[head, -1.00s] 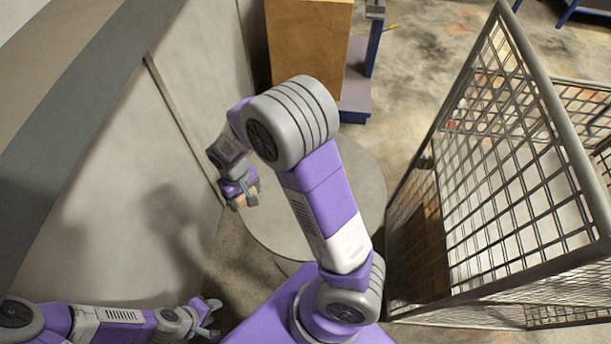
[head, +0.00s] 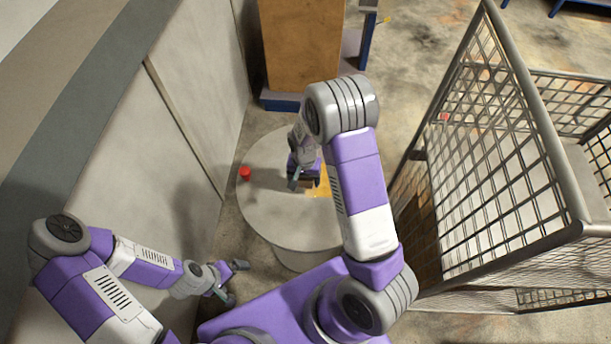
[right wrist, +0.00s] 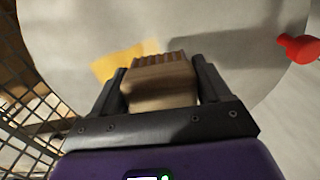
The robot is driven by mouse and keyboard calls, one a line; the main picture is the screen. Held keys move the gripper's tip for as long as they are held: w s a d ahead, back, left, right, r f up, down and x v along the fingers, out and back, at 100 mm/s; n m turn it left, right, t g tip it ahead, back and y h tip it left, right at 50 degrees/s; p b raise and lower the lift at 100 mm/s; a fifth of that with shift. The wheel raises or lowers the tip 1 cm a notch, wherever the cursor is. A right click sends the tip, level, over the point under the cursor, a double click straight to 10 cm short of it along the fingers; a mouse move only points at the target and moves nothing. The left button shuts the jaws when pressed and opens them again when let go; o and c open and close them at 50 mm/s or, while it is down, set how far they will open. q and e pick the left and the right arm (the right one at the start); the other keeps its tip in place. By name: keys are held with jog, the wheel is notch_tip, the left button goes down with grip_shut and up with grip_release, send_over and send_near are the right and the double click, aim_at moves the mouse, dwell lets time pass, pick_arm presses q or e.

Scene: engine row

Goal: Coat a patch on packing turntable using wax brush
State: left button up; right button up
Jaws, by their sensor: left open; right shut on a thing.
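The packing turntable (head: 268,214) is a round grey disc on a pedestal in the middle of the head view. A yellow-orange patch (head: 319,187) lies on its top, partly hidden by my right arm; it also shows in the right wrist view (right wrist: 114,63). My right gripper (head: 303,180) is over the turntable beside the patch. It is shut on the wax brush (right wrist: 163,82), a pale wooden block with a ridged end reaching the patch's edge in the picture; contact cannot be told. My left gripper (head: 231,284) is open and empty, low at the turntable's left front.
A red object (head: 245,173) sits at the turntable's left edge, also in the right wrist view (right wrist: 298,48). A wire cage cart (head: 500,190) stands close on the right. A grey wall (head: 160,130) runs along the left. A brown box (head: 302,45) stands behind.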

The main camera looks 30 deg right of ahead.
jog(key=shift+f+b, duration=2.65)
jog(key=shift+f, duration=0.85)
jog(key=shift+s+d+r, duration=0.1)
jog(key=shift+s+d, duration=0.05)
jog(key=shift+d, duration=0.35)
jog(key=shift+s+d+r, duration=0.35)
jog(key=shift+s+d, duration=0.15)
jog(key=shift+d, duration=0.25)
jog(key=shift+s+d, duration=0.35)
jog(key=shift+d, duration=0.25)
jog(key=a, duration=0.1)
jog(key=w+a, duration=0.2)
jog(key=shift+a, duration=0.35)
jog(key=shift+r+p, duration=0.5)
jog(key=shift+w+f+p, duration=0.1)
jog(key=shift+p, duration=0.2)
notch_tip(320, 180, up, 2)
jog(key=shift+r+p, duration=0.2)
jog(key=shift+p, duration=0.7)
jog(key=shift+r+p, duration=1.3)
jog(key=shift+r, duration=0.4)
